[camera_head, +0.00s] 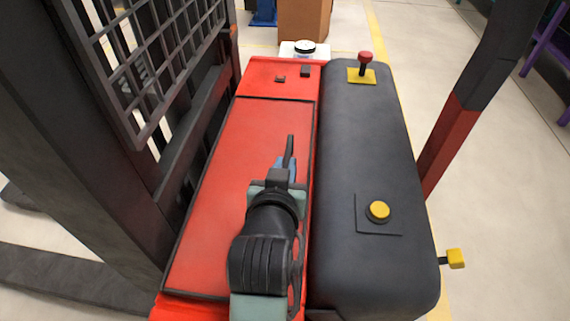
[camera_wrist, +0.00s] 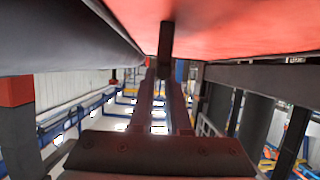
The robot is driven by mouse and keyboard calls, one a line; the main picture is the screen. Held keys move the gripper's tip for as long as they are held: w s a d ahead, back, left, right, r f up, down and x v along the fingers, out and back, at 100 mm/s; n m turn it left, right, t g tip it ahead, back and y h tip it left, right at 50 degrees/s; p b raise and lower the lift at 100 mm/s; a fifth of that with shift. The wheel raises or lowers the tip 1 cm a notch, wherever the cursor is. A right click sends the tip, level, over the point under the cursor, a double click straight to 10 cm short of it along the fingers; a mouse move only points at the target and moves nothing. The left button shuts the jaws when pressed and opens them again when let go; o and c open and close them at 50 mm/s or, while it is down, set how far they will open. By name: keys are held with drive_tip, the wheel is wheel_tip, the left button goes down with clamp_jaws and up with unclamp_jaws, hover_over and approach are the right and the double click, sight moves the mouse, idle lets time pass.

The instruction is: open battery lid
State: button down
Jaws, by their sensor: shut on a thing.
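The battery lid is the red panel (camera_head: 235,180) with a dark border on the truck's body in the head view. Its red surface (camera_wrist: 240,30) fills the top of the wrist view. A dark bar-like handle (camera_head: 290,147) stands near the lid's right side, and it also shows in the wrist view (camera_wrist: 166,40) against the red surface. My gripper (camera_head: 286,163) is at this handle, with my arm reaching in from the bottom. In the wrist view my gripper's fingers (camera_wrist: 162,78) close together on the handle's end. The exact contact is partly hidden.
A dark rounded cover (camera_head: 365,150) with a yellow button (camera_head: 378,211) and a red knob (camera_head: 365,57) lies right of the lid. A dark mast with a grid (camera_head: 150,60) stands close on the left. A red-and-black post (camera_head: 465,110) rises at right.

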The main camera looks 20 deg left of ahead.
drive_tip(key=shift+s+a+r+p, duration=0.1)
drive_tip(key=shift+a+r+p, duration=0.1)
drive_tip(key=shift+r+p, duration=0.35)
drive_tip(key=s+a+r+n+t+h+p, duration=0.1)
drive_tip(key=s+a+r+n+h+p, duration=0.1)
drive_tip(key=a+r+n+p, duration=0.3)
drive_tip(key=shift+s+a+r+t+h+p, duration=0.4)
drive_tip(key=shift+a+r+h+p, duration=0.1)
drive_tip(key=shift+a+r+p, duration=1.65)
drive_tip(key=shift+a+f, duration=0.15)
drive_tip(key=shift+f, duration=0.1)
drive_tip(key=c, duration=0.9)
unclamp_jaws()
wheel_tip(320, 180, up, 10)
drive_tip(key=shift+f+p, duration=0.1)
drive_tip(key=shift+p, duration=0.5)
